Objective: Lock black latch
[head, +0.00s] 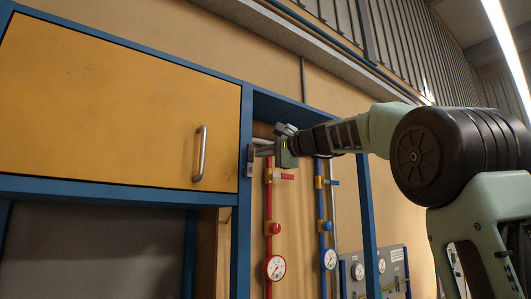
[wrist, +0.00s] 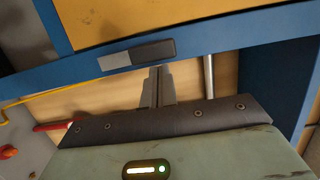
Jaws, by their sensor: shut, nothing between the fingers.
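The black latch (head: 250,161) sits on the blue upright beside the yellow cabinet door. In the wrist view the latch (wrist: 152,52) is a dark bar with a lighter grey section at one end, lying along the blue frame. My gripper (head: 260,147) reaches in from the right with its fingertips close to the latch. In the wrist view the fingers of my gripper (wrist: 158,71) are together and empty, with their tips right by the dark part of the latch. I cannot tell whether they touch it.
The yellow door (head: 120,95) has a metal handle (head: 199,154) and appears closed. Below my gripper are a red pipe (head: 268,215) and a blue pipe (head: 322,215) with valves and gauges. A grey gauge panel (head: 385,272) stands at the lower right.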

